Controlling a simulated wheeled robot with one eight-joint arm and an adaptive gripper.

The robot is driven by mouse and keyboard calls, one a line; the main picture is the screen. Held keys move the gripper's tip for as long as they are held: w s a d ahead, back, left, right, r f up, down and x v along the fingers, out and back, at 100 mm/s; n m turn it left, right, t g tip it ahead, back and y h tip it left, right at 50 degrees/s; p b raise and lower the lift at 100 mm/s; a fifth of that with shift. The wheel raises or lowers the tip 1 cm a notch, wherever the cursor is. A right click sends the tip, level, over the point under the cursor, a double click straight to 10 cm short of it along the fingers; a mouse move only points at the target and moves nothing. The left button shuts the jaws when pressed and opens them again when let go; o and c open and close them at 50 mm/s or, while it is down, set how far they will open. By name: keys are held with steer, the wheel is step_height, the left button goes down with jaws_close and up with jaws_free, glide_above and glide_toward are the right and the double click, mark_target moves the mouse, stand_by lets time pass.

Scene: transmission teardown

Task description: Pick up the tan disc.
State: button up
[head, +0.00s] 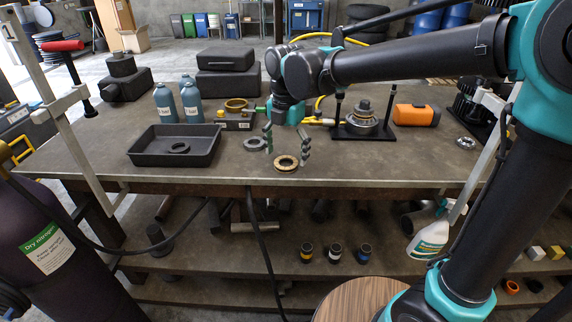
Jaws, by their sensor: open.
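The tan disc (286,163) is a ring with a dark centre hole, lying flat near the front edge of the workbench (225,170). My gripper (287,146) hangs above it with its fingers spread, one to the left and one to the right. It is open and empty. The fingertips look close to the disc, but I cannot tell whether they touch it or how high they are.
A grey ring (255,144) lies just behind and left of the disc. A black tray (174,146) with a dark ring inside stands to the left. A dark fixture with a gear assembly (361,122) is to the right. The bench front right is clear.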

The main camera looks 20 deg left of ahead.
steer(key=shift+f, duration=0.8)
steer(key=shift+c, duration=0.3)
steer(key=c, duration=1.3)
steer(key=shift+r, duration=0.1)
